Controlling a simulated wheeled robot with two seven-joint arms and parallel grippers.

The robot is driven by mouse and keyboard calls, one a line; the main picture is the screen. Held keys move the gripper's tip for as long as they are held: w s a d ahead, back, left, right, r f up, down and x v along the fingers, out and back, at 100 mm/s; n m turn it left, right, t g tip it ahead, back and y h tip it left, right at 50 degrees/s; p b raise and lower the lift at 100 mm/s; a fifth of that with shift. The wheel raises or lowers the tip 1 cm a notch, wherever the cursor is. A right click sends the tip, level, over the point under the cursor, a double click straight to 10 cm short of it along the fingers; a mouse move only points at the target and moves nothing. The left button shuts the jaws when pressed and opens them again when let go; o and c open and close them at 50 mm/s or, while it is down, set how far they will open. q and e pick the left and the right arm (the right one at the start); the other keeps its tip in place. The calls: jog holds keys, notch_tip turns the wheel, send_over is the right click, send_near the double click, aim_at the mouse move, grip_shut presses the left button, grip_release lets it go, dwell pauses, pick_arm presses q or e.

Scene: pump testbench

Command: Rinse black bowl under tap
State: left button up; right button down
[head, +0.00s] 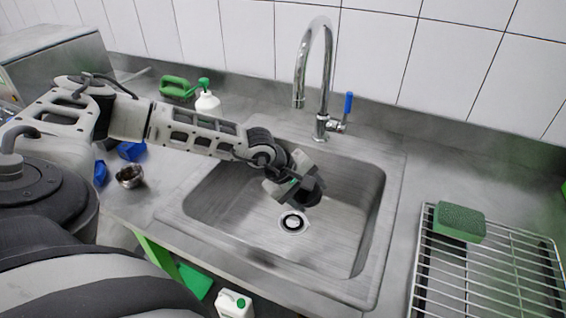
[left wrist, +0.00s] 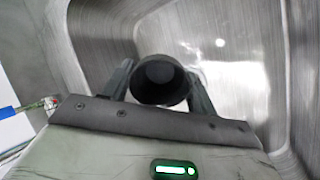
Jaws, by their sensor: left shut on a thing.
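My left gripper (head: 306,184) reaches into the sink from the left and is shut on the black bowl (head: 309,196). In the left wrist view the black bowl (left wrist: 161,80) sits between the two fingers of the left gripper (left wrist: 160,84), with its dark inside facing the camera. In the head view the gripper partly hides the bowl. The bowl is over the sink basin (head: 350,235), above and just right of the drain (head: 292,222). The chrome tap (head: 328,70) stands behind the sink, its spout end above and behind the gripper. No water stream shows. My right gripper is not in view.
The blue tap lever (head: 348,104) points up. A wire rack (head: 480,270) with a green sponge (head: 459,221) is at the right.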

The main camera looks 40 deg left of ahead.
pick_arm(q)
jog(key=w+d+f+g+y+b, duration=0.1)
jog(key=w+d+g+y, duration=0.2)
jog(key=w+g, duration=0.2)
jog(key=shift+w+d+f+y+b, duration=0.2)
jog(key=shift+w+y+b, duration=0.15)
jog(key=shift+w, duration=0.2)
dwell(0.6)
